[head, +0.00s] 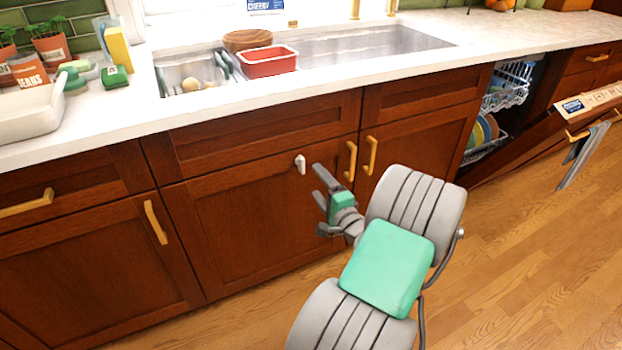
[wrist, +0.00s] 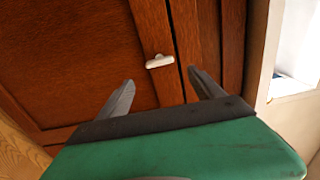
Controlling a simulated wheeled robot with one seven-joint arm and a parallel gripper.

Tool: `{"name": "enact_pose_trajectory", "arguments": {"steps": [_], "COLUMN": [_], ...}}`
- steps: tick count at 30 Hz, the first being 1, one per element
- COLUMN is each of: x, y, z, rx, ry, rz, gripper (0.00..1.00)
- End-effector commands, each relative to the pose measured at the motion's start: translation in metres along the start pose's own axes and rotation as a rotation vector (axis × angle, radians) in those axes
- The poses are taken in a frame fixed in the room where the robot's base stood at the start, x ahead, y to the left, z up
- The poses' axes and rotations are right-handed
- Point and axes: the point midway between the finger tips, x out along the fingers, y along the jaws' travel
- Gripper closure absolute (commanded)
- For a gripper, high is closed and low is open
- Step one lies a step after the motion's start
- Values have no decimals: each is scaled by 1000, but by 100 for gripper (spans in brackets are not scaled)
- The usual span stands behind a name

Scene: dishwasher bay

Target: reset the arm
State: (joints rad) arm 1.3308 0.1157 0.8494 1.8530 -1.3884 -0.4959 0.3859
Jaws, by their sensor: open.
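My gripper (head: 322,200) is in front of the dark wood cabinet doors below the sink in the head view. Its grey fingers are spread apart with nothing between them. In the wrist view my gripper (wrist: 160,92) is also open and empty, with the cabinet front (wrist: 75,60) beyond the fingertips. A small white fitting (wrist: 159,61) sits on the cabinet face ahead of the fingers. It shows in the head view as a white piece (head: 300,164) just above and left of the fingertips, and the fingers look apart from it.
The counter (head: 115,118) holds a sink (head: 375,45) with a red tub (head: 268,62) and a wooden bowl (head: 247,40). Brass handles (head: 350,160) stick out near my gripper. The dishwasher door (head: 540,140) hangs open at right. Wood floor (head: 500,270) is clear in front.

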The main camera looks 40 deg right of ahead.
Motion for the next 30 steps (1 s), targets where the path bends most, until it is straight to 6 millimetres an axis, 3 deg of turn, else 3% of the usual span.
{"name": "enact_pose_trajectory", "arguments": {"steps": [4,7,8,11,13,15,18,21,24,27,30], "x": [2,14,19,30,23,2,-42,-94,-140,-172,-185], "y": [-4,-22,-31,-63,-88,-116,-159,-214,-261,-286,-292], "z": [5,37,54,133,194,247,293,314,317,314,311], "rx": [-11,-87,-129,-333,-524,-736,-1019,-1260,-1420,-1497,-1521], "ry": [-14,-104,-153,-377,-564,-745,-946,-1084,-1163,-1202,-1216], "rz": [6,52,76,192,292,394,527,643,734,793,821], "gripper": [24,24,24,24,24,24,24,24,24,24,24]}}
